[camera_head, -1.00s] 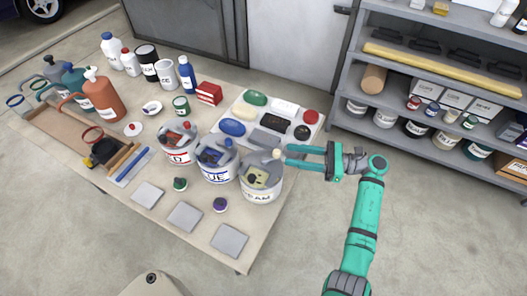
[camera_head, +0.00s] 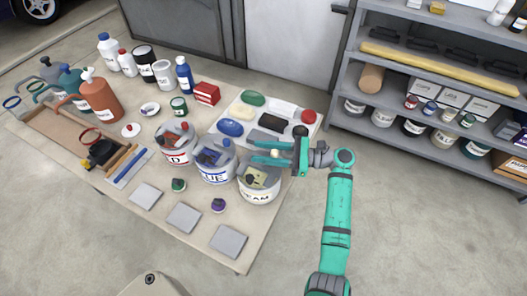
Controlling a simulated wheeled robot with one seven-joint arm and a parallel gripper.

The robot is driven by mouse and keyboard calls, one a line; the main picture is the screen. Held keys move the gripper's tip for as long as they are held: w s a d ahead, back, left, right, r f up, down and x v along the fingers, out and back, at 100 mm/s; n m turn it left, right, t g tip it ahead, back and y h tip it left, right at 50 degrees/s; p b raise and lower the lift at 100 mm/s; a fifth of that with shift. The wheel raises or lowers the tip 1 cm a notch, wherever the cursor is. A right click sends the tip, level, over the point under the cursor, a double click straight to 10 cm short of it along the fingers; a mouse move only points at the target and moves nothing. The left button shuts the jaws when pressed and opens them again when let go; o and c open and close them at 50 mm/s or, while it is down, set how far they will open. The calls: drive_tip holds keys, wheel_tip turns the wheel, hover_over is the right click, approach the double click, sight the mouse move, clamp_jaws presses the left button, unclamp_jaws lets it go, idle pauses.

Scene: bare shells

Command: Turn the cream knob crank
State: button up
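The cream-labelled pot (camera_head: 258,192) stands at the table's right edge. Its crank carries a small cream knob (camera_head: 275,154) at the upper right of the pot. My gripper (camera_head: 254,152) reaches in from the right, its two teal fingers pointing left over the pot's far side. The fingers are apart, and the knob shows in the gap between them. I see a gap around the knob; contact cannot be made out. The fingers and gripper body hide part of the crank and the pot's rim.
The blue-labelled pot (camera_head: 214,172) stands close at the left, with the red-labelled pot (camera_head: 175,151) beyond it. A white tray (camera_head: 290,98) with coloured pieces lies just behind. Grey square tiles (camera_head: 229,240) lie at the front. The floor right of the table is clear.

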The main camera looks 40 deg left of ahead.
clamp_jaws()
drive_tip(key=shift+m+t, duration=0.3)
drive_tip(key=shift+t, duration=0.1)
drive_tip(key=m+t, duration=0.1)
drive_tip(key=m+t+y, duration=0.1)
drive_tip(key=t, duration=0.1)
drive_tip(key=m+t+y, duration=0.1)
drive_tip(key=t, duration=0.1)
drive_tip(key=shift+s+d, duration=0.1)
drive_tip(key=shift+d, duration=0.2)
drive_tip(key=shift+w+d+m+t, duration=0.2)
drive_tip(key=shift+m+t, duration=0.8)
drive_tip(key=shift+t, duration=0.4)
drive_tip(key=shift+w+d+m+t, duration=0.1)
drive_tip(key=shift+d+m+t, duration=0.05)
drive_tip(key=shift+m+t, duration=1.05)
drive_tip(key=shift+t, duration=0.4)
unclamp_jaws()
drive_tip(key=shift+s+a, duration=0.1)
drive_tip(key=shift+s, duration=0.05)
